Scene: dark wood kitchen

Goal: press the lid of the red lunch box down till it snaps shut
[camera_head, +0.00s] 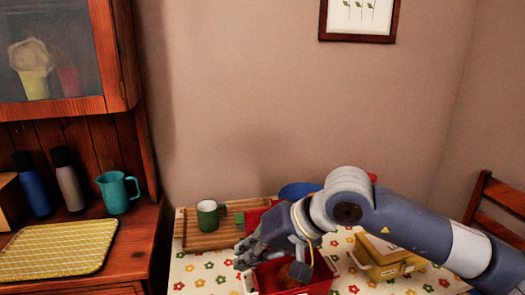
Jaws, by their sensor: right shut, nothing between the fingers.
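The red lunch box (318,286) stands on the table at the bottom centre, partly hidden behind my right arm. A red panel (256,217), which looks like its raised lid, stands up behind the gripper. A brown item (291,273) shows in the box. My right gripper (247,256) is shut and empty, over the left part of the box and in front of the red panel. I cannot tell whether it touches the lid or the box. My left gripper is not in view.
A wooden board (196,240) with a green mug (208,217) lies left of the box. A blue dish (297,189) is behind, and a yellow box (385,268) is to the right. The sideboard at left holds a teal jug (116,192) and a yellow tray (58,249).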

